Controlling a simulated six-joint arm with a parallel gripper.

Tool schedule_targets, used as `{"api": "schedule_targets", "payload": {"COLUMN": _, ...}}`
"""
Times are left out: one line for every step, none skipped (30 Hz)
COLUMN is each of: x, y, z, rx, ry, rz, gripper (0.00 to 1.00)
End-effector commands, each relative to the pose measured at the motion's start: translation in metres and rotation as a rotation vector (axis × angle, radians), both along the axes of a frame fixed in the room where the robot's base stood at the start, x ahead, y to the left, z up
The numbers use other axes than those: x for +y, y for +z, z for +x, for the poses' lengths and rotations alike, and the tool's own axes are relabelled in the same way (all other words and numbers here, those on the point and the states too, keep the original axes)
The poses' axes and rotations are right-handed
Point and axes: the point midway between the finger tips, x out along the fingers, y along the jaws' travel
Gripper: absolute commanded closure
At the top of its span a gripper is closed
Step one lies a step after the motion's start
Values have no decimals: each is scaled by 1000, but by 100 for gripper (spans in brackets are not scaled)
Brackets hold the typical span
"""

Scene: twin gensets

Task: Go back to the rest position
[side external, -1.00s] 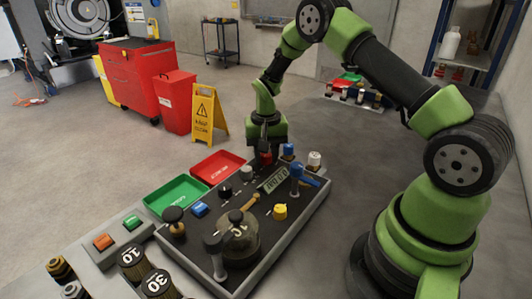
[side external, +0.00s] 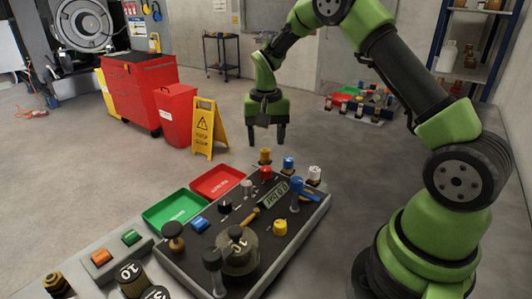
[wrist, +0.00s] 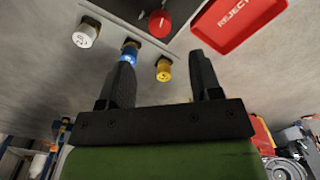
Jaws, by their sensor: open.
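My gripper (side external: 267,138) hangs in the air above the far end of the dark control panel (side external: 262,222), fingers pointing down. Its fingers are apart and nothing is between them. In the wrist view my gripper (wrist: 163,58) also shows two separated fingers. Beyond them are a yellow-capped piece (wrist: 164,70), a blue-capped piece (wrist: 129,50) partly behind one finger, a white-capped piece (wrist: 85,34) and a red knob (wrist: 159,24). In the side view the yellow-capped piece (side external: 265,156) stands just below the fingers, apart from them.
A red tray (side external: 218,182) and a green tray (side external: 174,209) lie beside the panel. A blue lever (side external: 296,191) stands on it. A yellow floor sign (side external: 208,128), red bin (side external: 174,108) and red cabinet (side external: 137,85) stand behind.

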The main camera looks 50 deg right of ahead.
Motion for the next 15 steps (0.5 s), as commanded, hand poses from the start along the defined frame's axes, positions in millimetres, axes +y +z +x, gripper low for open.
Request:
{"api": "schedule_targets", "payload": {"x": 0, "y": 5, "z": 0, "rx": -3, "ry": 0, "rz": -1, "gripper": 42}}
{"api": "schedule_targets", "payload": {"x": 0, "y": 8, "z": 0, "rx": -2, "ry": 0, "rz": -1, "gripper": 42}}
{"api": "schedule_targets", "payload": {"x": 0, "y": 9, "z": 0, "rx": -1, "ry": 0, "rz": -1, "gripper": 42}}
{"api": "schedule_targets", "payload": {"x": 0, "y": 10, "z": 0, "rx": -1, "ry": 0, "rz": -1, "gripper": 42}}
{"api": "schedule_targets", "payload": {"x": 0, "y": 11, "z": 0, "rx": 0, "ry": -1, "rz": 0, "gripper": 42}}
{"api": "schedule_targets", "payload": {"x": 0, "y": 11, "z": 0, "rx": 1, "ry": -1, "rz": 0, "gripper": 42}}
{"api": "schedule_targets", "payload": {"x": 0, "y": 11, "z": 0, "rx": 1, "ry": -1, "rz": 0, "gripper": 42}}
{"api": "schedule_targets", "payload": {"x": 0, "y": 11, "z": 0, "rx": 1, "ry": -1, "rz": 0, "gripper": 42}}
{"api": "schedule_targets", "payload": {"x": 0, "y": 11, "z": 0, "rx": 1, "ry": -1, "rz": 0, "gripper": 42}}
{"api": "schedule_targets", "payload": {"x": 0, "y": 11, "z": 0, "rx": 1, "ry": -1, "rz": 0, "gripper": 42}}
{"api": "schedule_targets", "payload": {"x": 0, "y": 11, "z": 0, "rx": 1, "ry": -1, "rz": 0, "gripper": 42}}
{"api": "schedule_targets", "payload": {"x": 0, "y": 11, "z": 0, "rx": 1, "ry": -1, "rz": 0, "gripper": 42}}
{"api": "schedule_targets", "payload": {"x": 0, "y": 11, "z": 0, "rx": 0, "ry": 0, "rz": 0, "gripper": 42}}
{"api": "schedule_targets", "payload": {"x": 1, "y": 13, "z": 0, "rx": -1, "ry": 1, "rz": 0, "gripper": 42}}
{"api": "schedule_targets", "payload": {"x": 2, "y": 16, "z": -1, "rx": -8, "ry": 5, "rz": 0, "gripper": 42}}
